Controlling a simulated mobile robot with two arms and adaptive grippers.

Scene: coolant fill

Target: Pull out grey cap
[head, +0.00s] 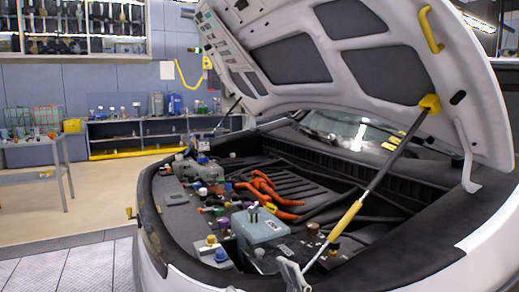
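The engine bay of a white car (155,262) is open in front of me. A blue-grey box (262,228) stands near its front, with small light posts (254,210) on top. A small grey round cap-like part (259,253) sits low in front of this box. Another grey round part (232,155) shows farther back in the bay. I cannot tell for certain which one is the grey cap.
The raised hood (290,60) overhangs the bay. A strut with a yellow sleeve (346,216) crosses its right side. Orange hoses (268,190), a blue cap (221,255) and a yellow cap (211,239) are nearby. Shelves (140,132) and a cart (35,142) stand behind; floor at left is clear.

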